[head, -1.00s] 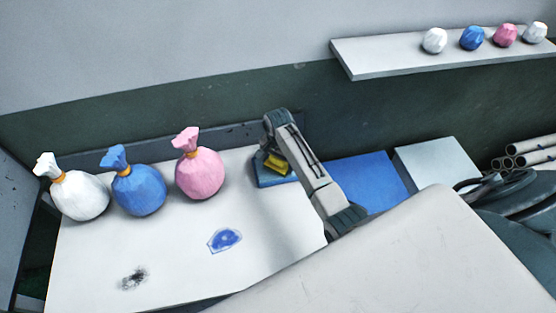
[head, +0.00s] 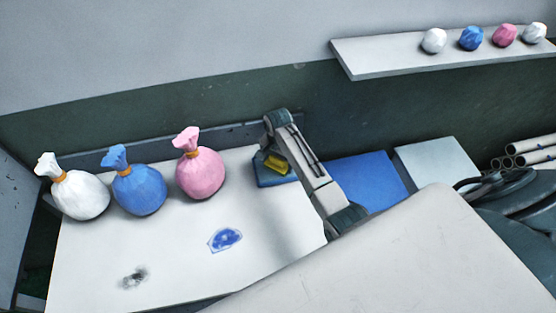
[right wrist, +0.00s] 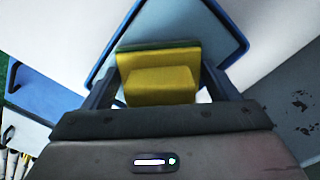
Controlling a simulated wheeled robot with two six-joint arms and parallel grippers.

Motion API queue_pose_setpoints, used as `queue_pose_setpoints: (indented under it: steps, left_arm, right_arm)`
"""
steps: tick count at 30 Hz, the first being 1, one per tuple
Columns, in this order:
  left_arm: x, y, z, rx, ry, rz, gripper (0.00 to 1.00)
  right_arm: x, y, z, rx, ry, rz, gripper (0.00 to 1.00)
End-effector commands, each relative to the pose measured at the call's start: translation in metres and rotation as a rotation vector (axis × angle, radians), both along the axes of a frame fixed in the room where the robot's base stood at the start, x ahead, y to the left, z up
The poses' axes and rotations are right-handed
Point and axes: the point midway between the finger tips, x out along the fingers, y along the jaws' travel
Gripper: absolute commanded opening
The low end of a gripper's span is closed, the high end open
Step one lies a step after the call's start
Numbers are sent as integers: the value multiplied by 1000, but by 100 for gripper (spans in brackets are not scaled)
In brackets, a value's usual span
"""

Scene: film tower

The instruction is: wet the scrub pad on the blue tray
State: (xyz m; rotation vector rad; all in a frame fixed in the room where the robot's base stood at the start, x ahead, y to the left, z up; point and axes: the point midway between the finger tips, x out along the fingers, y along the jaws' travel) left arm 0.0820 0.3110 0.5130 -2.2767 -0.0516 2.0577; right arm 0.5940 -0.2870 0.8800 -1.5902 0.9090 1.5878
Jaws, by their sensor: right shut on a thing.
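The scrub pad (head: 277,164) is a yellow block with a green layer, at the small blue tray (head: 266,181) at the back of the white table in the head view. My right gripper (right wrist: 158,86) is shut on the pad (right wrist: 160,86), with one finger on each side. The tray's blue rim (right wrist: 232,22) shows around and beyond the pad in the right wrist view. Whether the pad touches the tray floor cannot be told. My left gripper is not in view.
White (head: 82,195), blue (head: 140,190) and pink (head: 200,175) tied bags stand at the left of the table. A blue splotch (head: 225,239) and a dark smudge (head: 133,277) mark its top. A blue panel (head: 368,182) lies right of my arm.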

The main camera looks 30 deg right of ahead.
Motion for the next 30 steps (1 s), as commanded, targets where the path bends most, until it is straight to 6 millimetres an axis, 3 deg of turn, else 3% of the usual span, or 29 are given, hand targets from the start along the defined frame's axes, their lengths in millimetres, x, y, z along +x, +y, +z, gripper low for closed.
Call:
queue_pose_setpoints:
  steps: [15,30]
  left_arm:
    - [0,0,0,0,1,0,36]
    - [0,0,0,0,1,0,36]
  right_arm:
    - [-1,0,-1,2,3,0,63]
    - [0,0,39,0,0,0,63]
